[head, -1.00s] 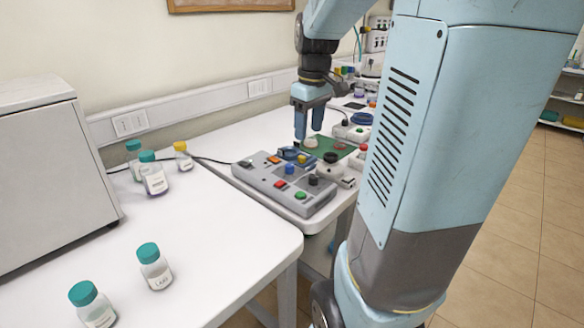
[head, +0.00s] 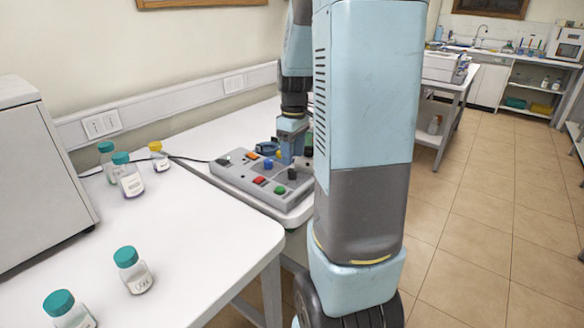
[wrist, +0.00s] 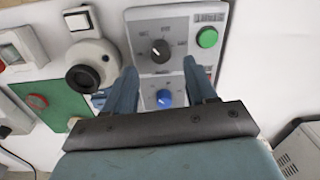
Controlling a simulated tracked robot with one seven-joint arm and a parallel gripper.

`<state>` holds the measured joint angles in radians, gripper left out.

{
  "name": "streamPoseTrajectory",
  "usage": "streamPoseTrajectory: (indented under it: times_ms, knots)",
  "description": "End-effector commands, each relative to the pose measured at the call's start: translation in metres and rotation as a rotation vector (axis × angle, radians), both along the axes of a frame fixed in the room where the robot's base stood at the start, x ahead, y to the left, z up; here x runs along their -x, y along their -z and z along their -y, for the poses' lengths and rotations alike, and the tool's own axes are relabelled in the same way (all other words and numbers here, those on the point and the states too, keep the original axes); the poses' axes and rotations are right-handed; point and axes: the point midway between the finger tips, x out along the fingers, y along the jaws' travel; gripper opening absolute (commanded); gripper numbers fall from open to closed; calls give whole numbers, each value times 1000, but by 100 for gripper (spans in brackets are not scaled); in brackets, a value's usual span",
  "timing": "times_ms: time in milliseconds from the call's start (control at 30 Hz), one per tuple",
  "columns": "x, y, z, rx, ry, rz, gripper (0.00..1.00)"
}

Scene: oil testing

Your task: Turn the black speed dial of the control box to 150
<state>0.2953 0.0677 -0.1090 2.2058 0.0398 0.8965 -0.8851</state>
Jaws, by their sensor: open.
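The grey control box (head: 240,182) lies on the far white table in the head view. Its black speed dial (head: 292,174) stands at the right part of the panel. In the wrist view the dial (wrist: 160,50) shows a pale pointer line and scale marks whose small print I cannot read. My gripper (wrist: 160,65) is open and empty, its fingers to either side of the strip between the dial and the blue knob (wrist: 164,97). The dial lies just beyond the fingertips, apparently untouched. In the head view my gripper (head: 288,160) is low over the box.
A green button (wrist: 207,37) sits right of the dial. A white device with a black round top (wrist: 82,78) and a green board (wrist: 52,108) lie to the left. Capped bottles (head: 133,270) stand on the near table. My arm hides the table's right part.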

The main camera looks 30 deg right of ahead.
Motion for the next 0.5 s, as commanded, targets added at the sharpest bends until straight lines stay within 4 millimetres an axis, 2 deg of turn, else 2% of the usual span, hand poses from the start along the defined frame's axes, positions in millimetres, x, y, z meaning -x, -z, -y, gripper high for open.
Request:
streamPoseTrajectory:
  times_ms: [200,500]
  knots:
    - [1,33,-1,-1,0,-3,56]
    - [1,50,-2,0,0,0,56]
